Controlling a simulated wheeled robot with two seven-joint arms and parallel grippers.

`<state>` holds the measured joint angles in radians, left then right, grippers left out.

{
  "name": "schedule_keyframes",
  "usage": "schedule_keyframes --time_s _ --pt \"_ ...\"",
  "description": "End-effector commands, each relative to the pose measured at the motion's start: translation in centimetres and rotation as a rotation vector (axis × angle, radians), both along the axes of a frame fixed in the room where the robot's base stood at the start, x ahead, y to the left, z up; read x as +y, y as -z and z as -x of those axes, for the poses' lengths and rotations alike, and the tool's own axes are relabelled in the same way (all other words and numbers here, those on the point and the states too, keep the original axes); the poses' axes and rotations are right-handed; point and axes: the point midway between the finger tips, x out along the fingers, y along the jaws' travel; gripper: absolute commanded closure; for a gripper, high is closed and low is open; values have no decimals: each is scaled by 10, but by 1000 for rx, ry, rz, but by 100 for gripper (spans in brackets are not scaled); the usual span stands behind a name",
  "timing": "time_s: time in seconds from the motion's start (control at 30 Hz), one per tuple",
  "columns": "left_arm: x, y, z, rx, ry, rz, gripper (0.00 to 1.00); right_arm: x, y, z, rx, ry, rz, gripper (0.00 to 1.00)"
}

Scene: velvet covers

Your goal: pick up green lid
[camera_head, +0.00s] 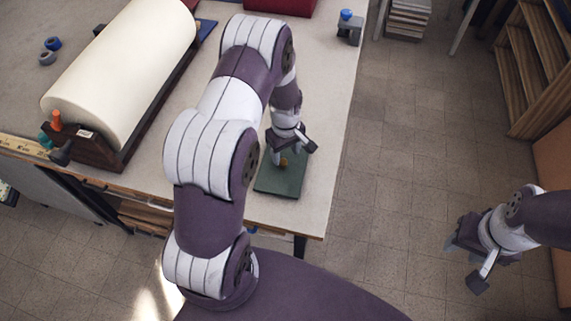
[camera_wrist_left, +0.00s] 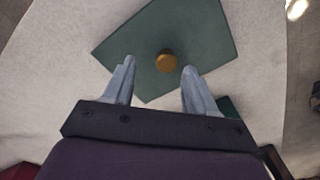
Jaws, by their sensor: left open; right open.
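The green lid (camera_head: 281,182) is a flat dark green square with a small round brass knob (camera_wrist_left: 166,61). It lies on the table near the right edge in the head view, and my left arm hides part of it. The lid also fills the upper middle of the left wrist view (camera_wrist_left: 196,32). My left gripper (camera_head: 287,153) is over the lid, open, with its fingers (camera_wrist_left: 155,85) on either side of the knob's line and the knob just beyond the tips. My right gripper (camera_head: 464,262) is open and empty, over the floor at the right.
A large cream roll (camera_head: 125,65) on a dark wooden stand takes up the table's left side. A red object (camera_head: 285,5) lies at the back, and a small item with a blue top (camera_head: 349,28) stands by the right edge. The table (camera_head: 330,110) is bare right of the lid.

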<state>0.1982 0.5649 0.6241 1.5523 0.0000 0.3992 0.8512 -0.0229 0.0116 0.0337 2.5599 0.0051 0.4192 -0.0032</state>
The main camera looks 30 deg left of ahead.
Motion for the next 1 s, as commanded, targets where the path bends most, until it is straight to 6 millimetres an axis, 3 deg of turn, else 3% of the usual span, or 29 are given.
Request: schedule_keyframes --time_s 0.03,0.1,0.2,0.47,0.63,1.0 --pt "0 4 3 7 -1 2 43 0 -13 0 -1 0 0 57" --pt "1 17 3 6 0 1 43 0 -21 0 -1 0 0 57" --pt "1 35 2 4 0 0 43 0 -22 0 -1 0 0 57" --pt "1 42 2 1 1 0 43 0 -20 0 -1 0 0 57" --pt "1 41 2 1 0 0 99 0 -20 0 -1 0 0 57" --pt "2 39 1 0 1 0 100 0 -18 0 -1 0 0 57"
